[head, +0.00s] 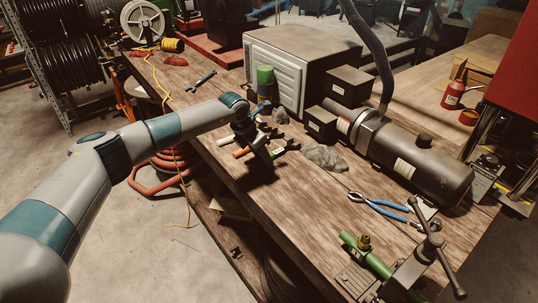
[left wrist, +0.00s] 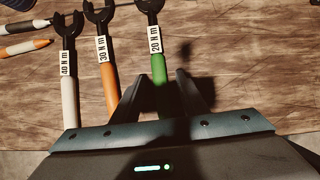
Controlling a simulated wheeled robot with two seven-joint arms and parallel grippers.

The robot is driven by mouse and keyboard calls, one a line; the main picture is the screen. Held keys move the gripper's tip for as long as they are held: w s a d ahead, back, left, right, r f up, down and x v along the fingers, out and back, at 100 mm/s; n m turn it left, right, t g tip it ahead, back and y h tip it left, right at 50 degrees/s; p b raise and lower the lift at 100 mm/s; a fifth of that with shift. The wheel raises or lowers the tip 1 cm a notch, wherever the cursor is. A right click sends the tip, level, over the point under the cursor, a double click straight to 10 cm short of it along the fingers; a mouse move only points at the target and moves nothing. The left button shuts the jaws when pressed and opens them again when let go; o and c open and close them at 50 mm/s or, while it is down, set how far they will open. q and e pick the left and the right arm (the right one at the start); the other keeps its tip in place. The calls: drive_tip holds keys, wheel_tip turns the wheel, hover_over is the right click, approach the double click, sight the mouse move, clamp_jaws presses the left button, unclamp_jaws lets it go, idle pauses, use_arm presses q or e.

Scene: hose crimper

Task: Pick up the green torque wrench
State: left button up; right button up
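The green torque wrench lies on the wooden bench with a "20 N m" label; its green handle shows in the left wrist view (left wrist: 159,68) and partly in the head view (head: 278,153). My left gripper (head: 258,147) is low over the bench at the wrenches. In the left wrist view its fingers (left wrist: 161,76) are spread, one on each side of the lower green handle, with gaps visible. An orange wrench (left wrist: 110,92) marked "30 N m" and a white wrench (left wrist: 69,95) marked "40 N m" lie to its left. My right gripper is not in view.
Blue-handled pliers (head: 386,204) and a grey rag (head: 325,158) lie on the bench (head: 290,205). A green spray can (head: 265,82), a grey cabinet (head: 299,62) and a dark motor cylinder (head: 422,165) stand behind. Two markers (left wrist: 25,47) lie left of the wrenches.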

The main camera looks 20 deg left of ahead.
use_arm(q)
drive_tip(key=shift+f, duration=0.15)
idle(0.7)
clamp_jaws()
